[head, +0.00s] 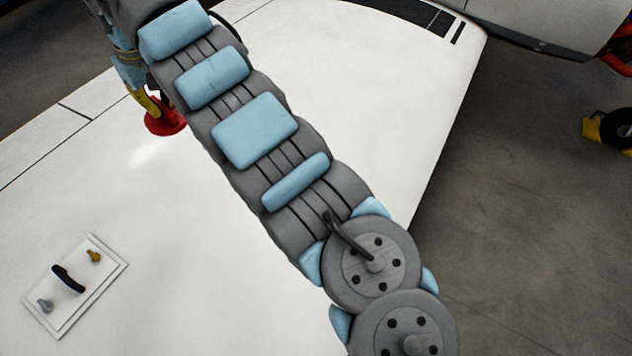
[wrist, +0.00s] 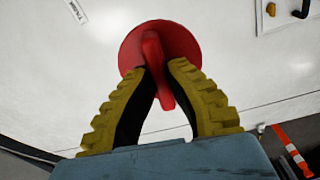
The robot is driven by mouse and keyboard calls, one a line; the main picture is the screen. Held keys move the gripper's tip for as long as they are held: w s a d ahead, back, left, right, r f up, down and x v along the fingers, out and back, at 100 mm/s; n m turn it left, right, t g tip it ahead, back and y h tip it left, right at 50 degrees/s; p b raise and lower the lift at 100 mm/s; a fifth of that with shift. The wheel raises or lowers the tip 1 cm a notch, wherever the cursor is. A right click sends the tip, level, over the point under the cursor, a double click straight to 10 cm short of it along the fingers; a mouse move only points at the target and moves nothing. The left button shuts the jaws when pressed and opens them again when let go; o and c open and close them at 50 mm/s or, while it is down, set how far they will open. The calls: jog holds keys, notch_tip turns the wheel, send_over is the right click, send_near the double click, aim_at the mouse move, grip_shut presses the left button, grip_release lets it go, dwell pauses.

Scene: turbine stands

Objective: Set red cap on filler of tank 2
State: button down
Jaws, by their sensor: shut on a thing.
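The red cap (wrist: 180,42) is a round disc with an upright red grip bar. In the wrist view my gripper (wrist: 160,75) has its two yellow, black-lined fingers closed on that bar. In the head view the red cap (head: 165,122) shows at the upper left, low over or on the white wing surface (head: 330,60), with my yellow fingertips (head: 148,103) at its upper side. The filler is not visible; the cap may hide it. I cannot tell whether the cap touches the surface. A small label reading like "TANK" (wrist: 75,18) lies left of the cap in the wrist view.
A white plate (head: 75,287) with a black handle (head: 68,279) and two small knobs lies on the wing at lower left. The wing's right edge drops to a dark floor (head: 520,200). A yellow-and-black wheeled item (head: 608,130) stands at the right. A red-and-white strip (wrist: 290,150) shows in the wrist view.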

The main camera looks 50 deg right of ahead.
jog(key=s+d+b, duration=0.4)
jog(key=s+d, duration=0.4)
jog(key=d, duration=0.4)
jog(key=shift+s, duration=0.1)
jog(key=s+d, duration=0.9)
jog(key=d, duration=0.5)
jog(key=shift+s+d, duration=0.3)
jog(key=shift+s, duration=0.1)
dwell(0.5)
